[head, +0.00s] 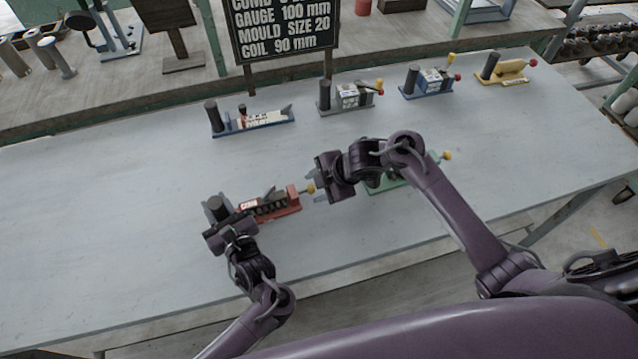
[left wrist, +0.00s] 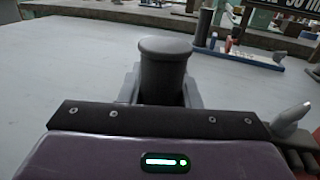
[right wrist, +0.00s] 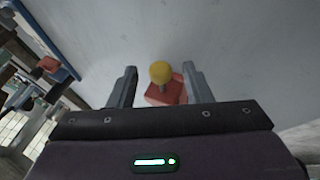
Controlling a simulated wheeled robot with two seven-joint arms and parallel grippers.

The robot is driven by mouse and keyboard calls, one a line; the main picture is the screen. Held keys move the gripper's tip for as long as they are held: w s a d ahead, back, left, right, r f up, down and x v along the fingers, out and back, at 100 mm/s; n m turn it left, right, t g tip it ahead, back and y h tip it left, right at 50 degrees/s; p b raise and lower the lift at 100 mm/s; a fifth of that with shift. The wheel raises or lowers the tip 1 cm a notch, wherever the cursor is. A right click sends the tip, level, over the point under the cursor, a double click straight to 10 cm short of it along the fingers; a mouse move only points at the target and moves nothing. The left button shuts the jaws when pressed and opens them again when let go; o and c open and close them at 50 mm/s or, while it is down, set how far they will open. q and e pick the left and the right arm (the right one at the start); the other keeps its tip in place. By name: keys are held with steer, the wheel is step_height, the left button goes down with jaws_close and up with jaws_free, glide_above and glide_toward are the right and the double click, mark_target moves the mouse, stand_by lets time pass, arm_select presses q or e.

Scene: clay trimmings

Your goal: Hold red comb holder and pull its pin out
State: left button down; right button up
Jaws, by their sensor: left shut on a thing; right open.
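The red comb holder (head: 286,208) lies on the near part of the table, with a dark upright post (head: 217,207) at its left end and a pin with a yellow ball knob (head: 310,188) at its right end. My left gripper (left wrist: 162,88) is shut on the dark post, one finger on each side of it. My right gripper (head: 318,190) is open beside the knob. In the right wrist view the yellow knob (right wrist: 160,71) and the red end block (right wrist: 166,94) show between its spread fingers, with a gap on both sides.
A green holder (head: 388,184) is partly hidden behind my right arm. Blue (head: 262,122), grey (head: 346,98), second blue (head: 428,84) and yellow (head: 505,70) holders stand along the back. A dark sign (head: 284,25) stands behind them. The table's left side (head: 100,220) is clear.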

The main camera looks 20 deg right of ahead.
arm_select(q)
steer(key=shift+a+f, duration=0.15)
steer(key=shift+f, duration=0.05)
arm_select(e)
steer(key=v, duration=1.2)
steer(key=shift+s, duration=0.1)
arm_select(q)
steer(key=c, duration=1.4)
jaws_free()
steer(key=shift+c, duration=0.2)
steer(key=o, duration=0.4)
steer(key=shift+o, duration=0.2)
steer(key=shift+r, duration=0.1)
